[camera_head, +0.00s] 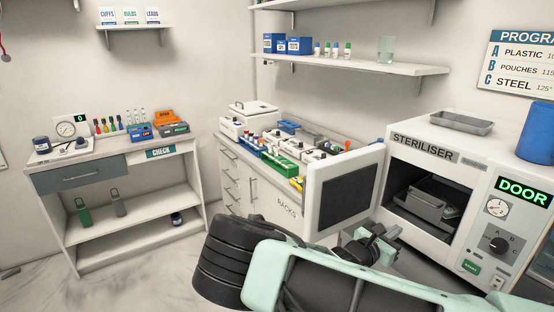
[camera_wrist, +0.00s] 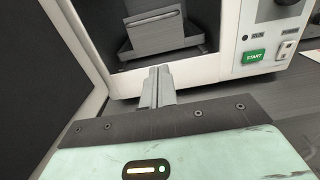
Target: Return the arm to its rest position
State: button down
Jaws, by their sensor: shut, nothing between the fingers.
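My arm, mint green and black, reaches across the lower right of the head view, and my gripper (camera_head: 372,245) is just in front of the steriliser's opening. In the wrist view my gripper (camera_wrist: 158,72) has its two grey fingers together with nothing between them, pointing at the steriliser's lower front edge. The steriliser (camera_head: 425,157) is white, with its door (camera_head: 344,190) swung open to the left. Inside its dark chamber is a grey metal container (camera_head: 432,200), which also shows in the wrist view (camera_wrist: 160,32), apart from my fingers.
The open door stands close on the left of my gripper, and the steriliser's control panel (camera_head: 505,235) is on its right. A counter with racks and jars (camera_head: 285,150) lies behind the door. A check table (camera_head: 110,160) stands at the far left. Open floor (camera_head: 150,270) lies at lower left.

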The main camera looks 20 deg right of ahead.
jog(key=s+a+f+m+g+y+b, duration=0.2)
jog(key=s+a+f+m+g+y, duration=0.2)
jog(key=s+a+m+g+y, duration=0.75)
jog(key=s+a+r+m+t+y+b, duration=0.1)
jog(key=s+a+r+t+y, duration=0.1)
jog(key=s+a+r, duration=0.5)
jog(key=s+a+r+m+t+y+b, duration=0.1)
jog(key=s+a+r+t+y+b, duration=0.1)
jog(key=s+a+r, duration=0.6)
jog(key=a+t+y, duration=0.1)
jog(key=a+y, duration=0.1)
jog(key=a, duration=0.3)
jog(key=shift+s+a+m, duration=0.25)
jog(key=shift+a+m, duration=0.1)
jog(key=shift+a, duration=0.05)
jog(key=shift+r, duration=0.1)
